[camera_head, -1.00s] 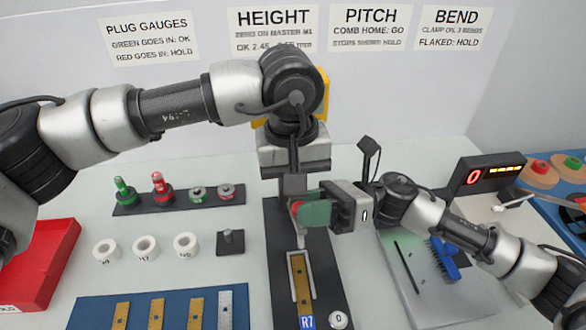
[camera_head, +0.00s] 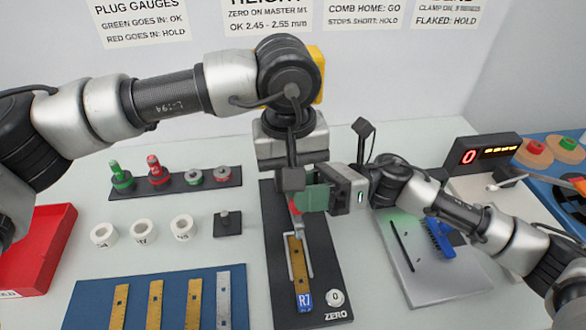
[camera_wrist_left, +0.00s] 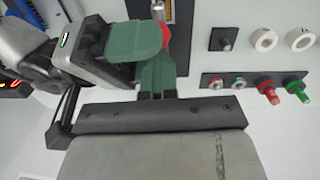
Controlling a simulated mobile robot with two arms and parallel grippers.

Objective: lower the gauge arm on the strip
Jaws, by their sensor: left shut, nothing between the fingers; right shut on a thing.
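The gauge arm shows as a red knob (camera_head: 294,209) and a grey tip (camera_head: 299,231) at the far end of the brass strip (camera_head: 298,262), labelled R7, on the dark gauge base (camera_head: 325,272). Whether the tip touches the strip cannot be told. My right gripper (camera_head: 302,202) has its green fingers shut on the gauge arm at the red knob. The knob also shows in the left wrist view (camera_wrist_left: 166,36). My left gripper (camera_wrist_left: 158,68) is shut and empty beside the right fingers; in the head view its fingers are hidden.
A plug gauge rack (camera_head: 175,188), white rings (camera_head: 144,231) and a blue mat (camera_head: 180,283) with several strips lie left. A red bin (camera_head: 45,245) stands far left. A grey plate (camera_head: 430,275) with a blue comb and a display (camera_head: 483,154) stand right.

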